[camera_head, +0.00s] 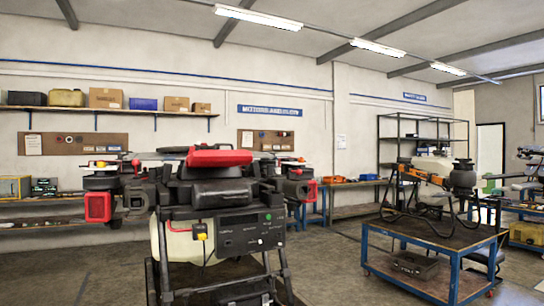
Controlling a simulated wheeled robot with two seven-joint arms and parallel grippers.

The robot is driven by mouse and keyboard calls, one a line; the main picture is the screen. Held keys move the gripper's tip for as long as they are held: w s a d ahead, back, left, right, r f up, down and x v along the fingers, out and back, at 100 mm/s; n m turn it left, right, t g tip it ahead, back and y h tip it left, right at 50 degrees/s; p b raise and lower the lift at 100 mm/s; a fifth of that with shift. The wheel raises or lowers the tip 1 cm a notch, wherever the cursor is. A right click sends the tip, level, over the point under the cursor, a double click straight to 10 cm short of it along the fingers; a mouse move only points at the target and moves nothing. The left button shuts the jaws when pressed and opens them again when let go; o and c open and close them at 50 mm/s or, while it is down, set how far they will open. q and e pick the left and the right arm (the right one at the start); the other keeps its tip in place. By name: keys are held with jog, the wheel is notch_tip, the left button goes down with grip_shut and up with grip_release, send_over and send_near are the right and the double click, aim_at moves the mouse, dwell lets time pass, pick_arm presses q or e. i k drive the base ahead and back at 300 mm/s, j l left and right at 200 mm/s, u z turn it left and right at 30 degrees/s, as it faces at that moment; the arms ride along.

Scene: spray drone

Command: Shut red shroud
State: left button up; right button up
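The spray drone (215,195) stands in front of me, with a dark body, folded arms and a pale tank below. The red shroud (218,158) is on top of its body, at the upper middle of the drone. It looks tilted, sitting above the black housing (215,190). I cannot tell how far open it is or whether its front edge touches the housing. Neither of my grippers is in the head view.
A blue-framed cart (410,270) with another drone (440,180) stands at the right. Benches line the back wall, with a shelf (110,110) of boxes above. Open floor (335,265) lies between the near drone and the cart.

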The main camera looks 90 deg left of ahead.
aim_at(215, 158)
jog(key=j+u, duration=0.15)
jog(key=u, duration=0.3)
jog(key=k+j+u, duration=0.1)
jog(key=u, duration=0.3)
jog(key=j+u, duration=0.2)
jog(key=u, duration=0.25)
jog(key=j+u, duration=0.15)
jog(key=u, duration=0.25)
jog(key=j+u, duration=0.15)
jog(key=u, duration=0.3)
jog(key=i, duration=0.05)
